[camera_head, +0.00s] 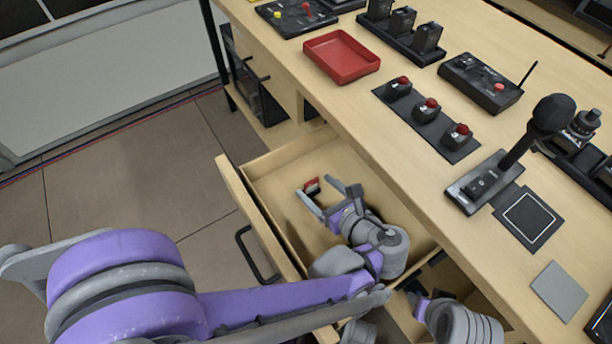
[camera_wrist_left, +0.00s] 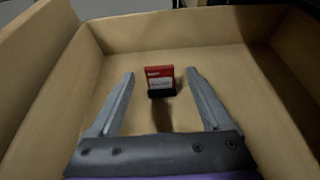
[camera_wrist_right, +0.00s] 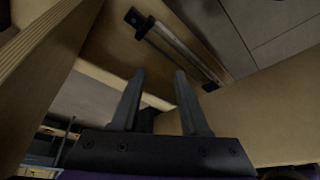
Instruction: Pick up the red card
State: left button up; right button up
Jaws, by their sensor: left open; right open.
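The red card (camera_wrist_left: 160,73) has a white label and stands upright in a small black holder (camera_wrist_left: 162,93) inside the open drawer (camera_head: 231,185). In the head view the red card (camera_head: 311,185) is small, just ahead of my left fingertips. My left gripper (camera_wrist_left: 160,80) is open inside the drawer, with the card between and slightly beyond its fingertips; nothing is held. My right gripper (camera_wrist_right: 159,75) is open and empty, low beside the desk. In the head view its fingers are hidden under the desk edge.
The drawer walls stand close around my left gripper. The desktop (camera_head: 400,165) above holds a red tray (camera_head: 342,57), a strip of red buttons (camera_head: 427,110) and a microphone (camera_head: 515,150). A wooden panel and metal rail (camera_wrist_right: 180,50) are near my right gripper.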

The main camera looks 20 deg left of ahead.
pick_arm(q)
jog(key=shift+w+a+f, duration=0.2)
jog(key=shift+w+a, duration=0.1)
jog(key=shift+a, duration=0.1)
jog(key=shift+s+d, duration=0.1)
jog(key=shift+c, duration=0.8)
grip_shut()
jog(key=shift+r, duration=0.15)
